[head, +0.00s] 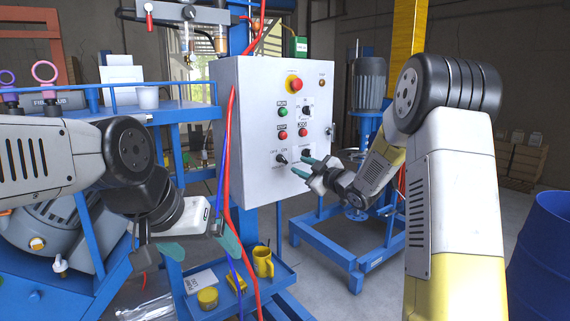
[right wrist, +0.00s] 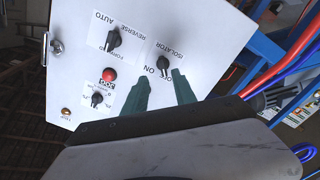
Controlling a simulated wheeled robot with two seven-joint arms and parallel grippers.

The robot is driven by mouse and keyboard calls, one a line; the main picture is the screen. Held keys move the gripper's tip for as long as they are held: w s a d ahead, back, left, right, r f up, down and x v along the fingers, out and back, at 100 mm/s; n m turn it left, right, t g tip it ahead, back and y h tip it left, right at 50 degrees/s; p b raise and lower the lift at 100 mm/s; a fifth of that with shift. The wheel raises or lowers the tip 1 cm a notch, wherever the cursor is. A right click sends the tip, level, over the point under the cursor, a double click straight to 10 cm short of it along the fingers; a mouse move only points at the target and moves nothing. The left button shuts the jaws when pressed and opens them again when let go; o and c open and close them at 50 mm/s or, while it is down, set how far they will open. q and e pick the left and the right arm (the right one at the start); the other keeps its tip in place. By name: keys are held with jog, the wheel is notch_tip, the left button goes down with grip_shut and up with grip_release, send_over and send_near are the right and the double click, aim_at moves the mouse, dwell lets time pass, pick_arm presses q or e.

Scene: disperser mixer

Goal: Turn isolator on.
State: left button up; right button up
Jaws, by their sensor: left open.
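The isolator is a small black rotary knob (head: 281,159) low on the left of the grey control panel (head: 255,100). In the right wrist view the knob appears just beyond the gap between the fingertips (right wrist: 161,82). My left gripper (head: 200,247) is open and empty, low at the left.
Above the isolator are other knobs, push buttons and a red emergency stop (head: 295,85). A forward/reverse knob (head: 306,153) sits close by on the right. Red and blue hoses (head: 229,150) hang along the panel's left edge. A blue shelf (head: 285,272) with a yellow mug stands below.

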aim_at(285, 160)
jog(key=x, duration=0.8)
jog(key=shift+s+a+f, duration=0.1)
jog(key=shift+s+a, duration=0.05)
jog(key=shift+a, duration=0.1)
grip_shut()
